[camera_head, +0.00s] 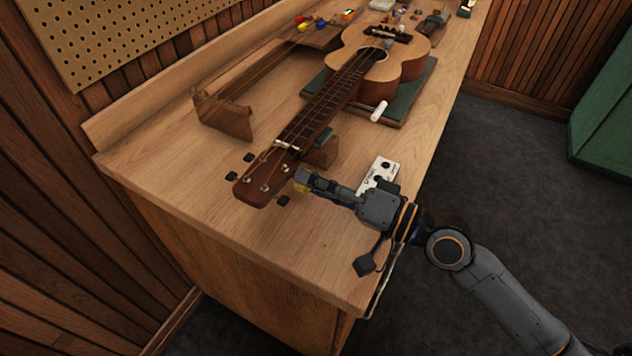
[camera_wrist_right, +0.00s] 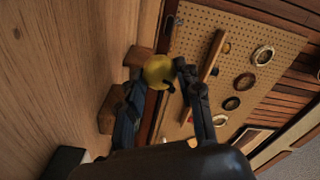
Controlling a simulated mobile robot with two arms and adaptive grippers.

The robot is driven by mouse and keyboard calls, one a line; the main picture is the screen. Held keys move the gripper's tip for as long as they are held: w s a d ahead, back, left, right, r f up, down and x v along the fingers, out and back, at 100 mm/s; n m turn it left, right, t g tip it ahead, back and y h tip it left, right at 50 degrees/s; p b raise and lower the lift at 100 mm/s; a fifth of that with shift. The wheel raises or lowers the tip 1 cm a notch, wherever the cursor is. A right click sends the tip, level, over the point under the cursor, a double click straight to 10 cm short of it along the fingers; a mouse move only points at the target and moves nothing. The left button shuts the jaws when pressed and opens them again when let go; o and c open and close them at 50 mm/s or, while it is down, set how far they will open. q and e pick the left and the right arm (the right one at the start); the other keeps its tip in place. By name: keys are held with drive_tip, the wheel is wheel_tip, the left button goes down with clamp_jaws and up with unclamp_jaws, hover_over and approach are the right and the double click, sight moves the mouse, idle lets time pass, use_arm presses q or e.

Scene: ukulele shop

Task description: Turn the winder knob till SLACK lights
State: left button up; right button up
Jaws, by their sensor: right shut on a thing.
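My right gripper (camera_head: 303,180) is at the headstock end of the ukulele (camera_head: 380,65), shut on a yellow round knob, which I take for the winder knob. The knob (camera_wrist_right: 159,72) shows between the two fingertips in the right wrist view, where the gripper (camera_wrist_right: 165,80) also appears. The headstock (camera_head: 258,187) has dark tuning pegs. A white panel (camera_head: 386,165) with dark round spots lies behind the wrist, partly hidden; its lettering is too small to read, and I see no lit lamp.
The ukulele lies on a green mat (camera_head: 410,98) on the wooden bench (camera_head: 165,150). A wooden cradle (camera_head: 230,118) stands left of the neck. A white cylinder (camera_head: 379,111) lies beside the body. Small coloured items sit at the back. The bench's front left is clear.

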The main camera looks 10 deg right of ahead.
drive_tip(key=o, duration=0.9)
drive_tip(key=shift+f, duration=0.1)
drive_tip(key=shift+c, duration=0.2)
drive_tip(key=shift+v, duration=6)
drive_tip(key=shift+d, duration=0.1)
